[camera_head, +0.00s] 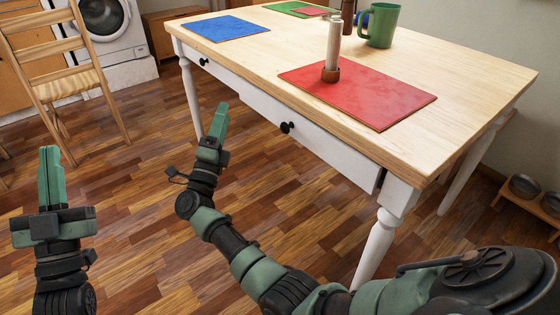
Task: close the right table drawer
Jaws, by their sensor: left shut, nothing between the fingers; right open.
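The wooden-topped table (460,72) has white drawers along its near long side. The right drawer (325,150) has a round black knob (287,128); its front stands slightly out, with a dark gap at its right end. The left drawer (225,75) has its own black knob (204,62) and looks about flush. My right gripper (219,120) is open and empty, seen nearly edge-on, left of the right drawer's knob and apart from it. My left gripper (51,165) is shut and empty over the floor at the far left.
A wooden chair (62,82) and a washing machine (104,20) stand left. The floor before the table is clear.

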